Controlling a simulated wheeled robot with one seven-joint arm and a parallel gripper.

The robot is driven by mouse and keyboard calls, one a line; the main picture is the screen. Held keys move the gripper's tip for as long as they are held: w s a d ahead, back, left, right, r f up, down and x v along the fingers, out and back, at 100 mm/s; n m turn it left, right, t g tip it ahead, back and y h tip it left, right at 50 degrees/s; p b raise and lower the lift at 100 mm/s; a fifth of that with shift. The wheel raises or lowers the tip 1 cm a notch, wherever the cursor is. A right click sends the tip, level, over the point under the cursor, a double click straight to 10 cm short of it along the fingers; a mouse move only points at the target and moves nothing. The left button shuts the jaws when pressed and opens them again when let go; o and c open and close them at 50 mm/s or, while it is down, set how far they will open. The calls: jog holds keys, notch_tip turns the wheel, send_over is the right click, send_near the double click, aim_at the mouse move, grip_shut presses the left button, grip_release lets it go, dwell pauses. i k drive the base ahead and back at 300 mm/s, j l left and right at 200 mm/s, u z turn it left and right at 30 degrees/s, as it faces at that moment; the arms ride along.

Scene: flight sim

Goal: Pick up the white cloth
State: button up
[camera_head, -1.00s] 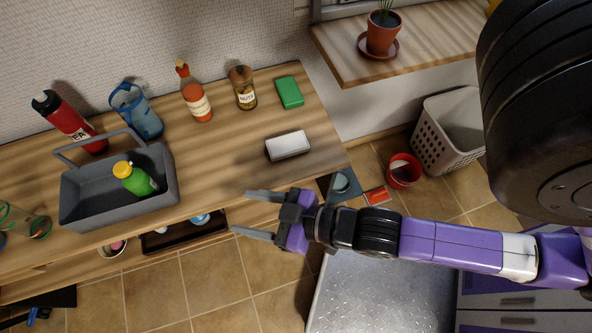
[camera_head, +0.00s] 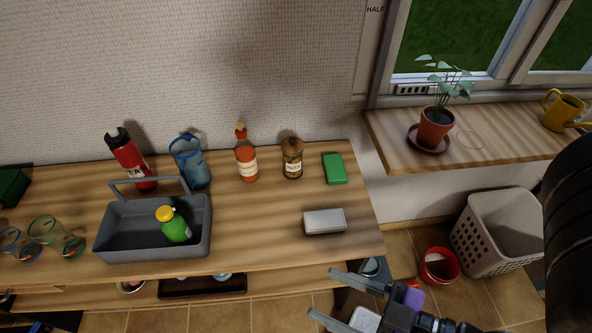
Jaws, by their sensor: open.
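A white rectangular item with a flat top and grey sides (camera_head: 324,221) lies near the right end of the wooden table; it may be the folded white cloth, but I cannot tell its material. My gripper (camera_head: 322,291) is open and empty at the bottom of the view, its two fingers pointing left. It is in front of the table's front edge in the picture, below and apart from the white item. A small pale object (camera_head: 365,320) shows behind the fingers; I cannot tell what it is.
The wooden table (camera_head: 270,235) also holds a green block (camera_head: 334,168), a jar (camera_head: 292,158), a sauce bottle (camera_head: 246,159) and a grey caddy (camera_head: 150,241) with a green bottle (camera_head: 173,224). A red bucket (camera_head: 439,267) and a laundry basket (camera_head: 493,233) stand on the floor at right.

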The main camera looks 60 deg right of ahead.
aim_at(333, 220)
jog(key=j+z, duration=0.1)
jog(key=z, duration=0.65)
jog(key=j+z, duration=0.35)
jog(key=j, duration=0.15)
jog(key=j+z, duration=0.35)
jog(key=j, duration=0.15)
jog(key=k+j+z, duration=0.3)
jog(key=j, duration=0.15)
jog(key=k+j, duration=0.1)
jog(key=j, duration=0.35)
jog(key=k+j+z, duration=0.1)
jog(key=j, duration=0.3)
jog(key=k+j, duration=0.15)
jog(key=j, duration=0.3)
jog(key=i, duration=0.5)
